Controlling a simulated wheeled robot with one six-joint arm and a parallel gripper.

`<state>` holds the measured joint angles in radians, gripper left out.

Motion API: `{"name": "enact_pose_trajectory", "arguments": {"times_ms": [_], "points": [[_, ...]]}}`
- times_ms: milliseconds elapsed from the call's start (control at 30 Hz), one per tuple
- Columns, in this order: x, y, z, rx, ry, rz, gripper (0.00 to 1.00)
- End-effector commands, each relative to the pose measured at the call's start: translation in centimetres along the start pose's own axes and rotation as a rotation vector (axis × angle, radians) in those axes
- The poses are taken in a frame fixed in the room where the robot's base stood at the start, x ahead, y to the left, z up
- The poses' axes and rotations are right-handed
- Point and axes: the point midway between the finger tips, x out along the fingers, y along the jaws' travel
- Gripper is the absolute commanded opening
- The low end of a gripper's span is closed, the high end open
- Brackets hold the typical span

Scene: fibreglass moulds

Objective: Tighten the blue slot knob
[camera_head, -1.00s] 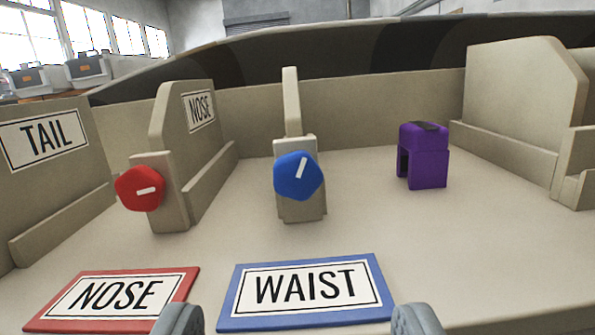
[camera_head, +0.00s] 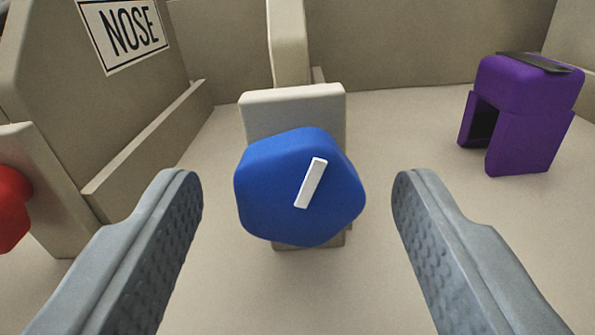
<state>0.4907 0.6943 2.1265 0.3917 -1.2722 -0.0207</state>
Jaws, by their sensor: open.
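The blue knob (camera_head: 270,190) is a rounded five-sided knob on the front of a beige post (camera_head: 292,106). A white bar mark on its face is tilted, its top leaning right of upright. My gripper (camera_head: 298,200) is open. One finger is on each side of the knob, with a visible gap between each finger and the knob. The gripper holds nothing.
A red knob (camera_head: 12,207) on its own post is cut off at the left edge, below a panel with a NOSE label (camera_head: 124,30). A purple clamp-like block (camera_head: 528,110) stands at the right. The pale floor between is clear.

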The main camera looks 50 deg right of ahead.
Motion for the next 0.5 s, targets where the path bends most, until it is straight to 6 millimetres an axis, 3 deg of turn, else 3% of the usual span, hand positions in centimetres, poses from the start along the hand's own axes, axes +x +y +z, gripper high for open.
{"name": "enact_pose_trajectory", "arguments": {"times_ms": [267, 500], "points": [[0.15, 0.01, -0.02, 0.000, 0.000, 0.000, 0.59], [0.14, 0.01, -0.03, 0.000, 0.001, 0.000, 0.14]]}}
